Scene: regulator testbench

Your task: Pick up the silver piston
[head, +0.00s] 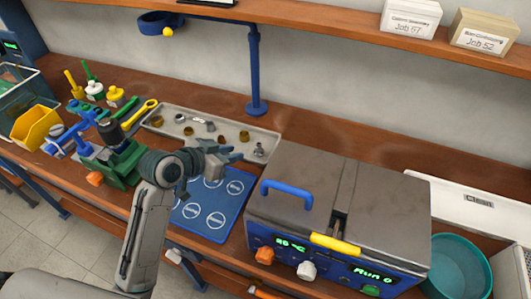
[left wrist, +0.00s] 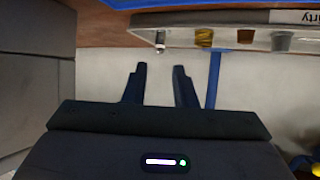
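A small silver part with a narrow top (head: 259,150), which looks like the silver piston, stands near the right end of the grey parts tray (head: 160,130). A small silver part also shows at the tray's edge in the left wrist view (left wrist: 160,40), roughly in line with the gap between my fingers. My left gripper (head: 228,157) is left of the silver part, in front of the tray and above the blue mat. In the left wrist view its two fingers (left wrist: 160,75) are apart with nothing between them. My right gripper is not in view.
Several brass and silver parts (head: 244,136) share the tray. The blue mat with white circles (head: 236,188) lies in front. A grey-lidded machine with a blue handle (head: 375,215) stands close on the right. Tools and a yellow bin (head: 37,126) crowd the left. A blue post (head: 255,70) rises behind.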

